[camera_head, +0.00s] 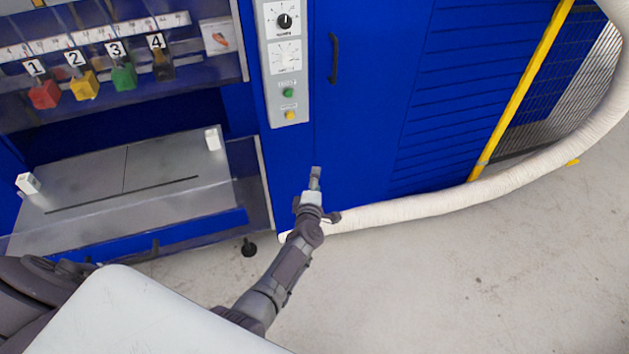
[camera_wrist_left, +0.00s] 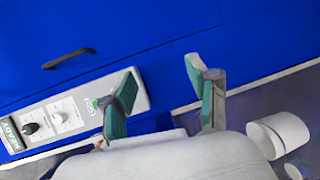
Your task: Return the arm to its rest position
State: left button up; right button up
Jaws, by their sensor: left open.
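My left arm reaches up from the bottom of the head view. Its gripper (camera_head: 315,180) is in front of the blue machine cabinet, below the control panel and just left of the cabinet's lower door area. My right gripper does not show in either view.
The control panel (camera_head: 286,60) has dials, a green button and a yellow button. A door handle (camera_head: 334,58) is beside it. A white hose (camera_head: 440,208) runs along the floor near the gripper. A metal work table (camera_head: 90,215) is at left. Grey floor (camera_head: 450,290) is clear at lower right.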

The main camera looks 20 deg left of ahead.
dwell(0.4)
pick_arm(q)
jog(key=s+d+f+m+g+h, duration=0.3)
jog(key=s+f+m, duration=0.4)
jog(key=s+f, duration=0.55)
jog(key=s+d+f+m+g+h, duration=0.2)
jog(key=s+d+f+m+g, duration=0.15)
jog(key=s+f+m, duration=0.6)
jog(key=s+a+f+m+g, duration=0.1)
jog(key=s+f, duration=0.4)
jog(key=s, duration=0.6)
jog(key=s+a+f+m+g+b, duration=0.1)
jog(key=s+f+m+g, duration=0.3)
jog(key=s, duration=0.7)
jog(key=s+a+f+m+g, duration=0.2)
jog(key=s+f, duration=0.3)
jog(key=s, duration=0.7)
jog(key=shift+f+g, duration=0.4)
jog(key=shift+g, duration=0.05)
